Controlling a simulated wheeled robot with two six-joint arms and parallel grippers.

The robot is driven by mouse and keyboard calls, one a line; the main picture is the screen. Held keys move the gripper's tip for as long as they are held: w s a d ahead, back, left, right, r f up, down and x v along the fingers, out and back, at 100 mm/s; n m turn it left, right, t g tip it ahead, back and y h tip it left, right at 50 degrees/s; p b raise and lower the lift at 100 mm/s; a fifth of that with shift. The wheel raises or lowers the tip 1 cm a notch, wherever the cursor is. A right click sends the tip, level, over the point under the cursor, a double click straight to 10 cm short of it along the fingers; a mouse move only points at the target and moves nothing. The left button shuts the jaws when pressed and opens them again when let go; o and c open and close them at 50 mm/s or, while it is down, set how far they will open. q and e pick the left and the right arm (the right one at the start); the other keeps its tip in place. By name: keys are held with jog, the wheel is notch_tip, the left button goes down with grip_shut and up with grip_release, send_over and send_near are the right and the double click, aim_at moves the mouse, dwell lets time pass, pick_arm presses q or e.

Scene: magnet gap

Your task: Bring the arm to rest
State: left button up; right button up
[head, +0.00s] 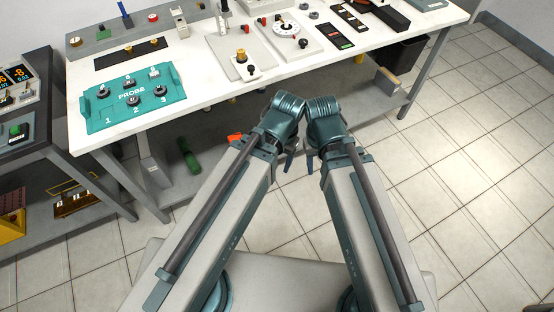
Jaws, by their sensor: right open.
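My two arms come up from the bottom of the head view and fold at their elbows in front of the white bench (205,118). My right gripper (310,164) shows only as a small dark fingertip part below the right elbow and is open. My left gripper (289,162) shows as a small dark piece below the left elbow, mostly hidden by the arm, so its jaws cannot be read. Both grippers hang in front of the bench, apart from everything on it. I see nothing held in either one.
A teal probe tray (120,112) with several numbered knobs lies at the bench's left. Plates with knobs (240,65) and a dial (287,30) stand further back. A darker table (55,130) with instruments is at the far left. Tiled floor is clear at the right.

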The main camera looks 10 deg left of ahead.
notch_tip(320, 180, up, 10)
jog(key=p, duration=1)
jog(key=shift+r, duration=0.1)
dwell(0.5)
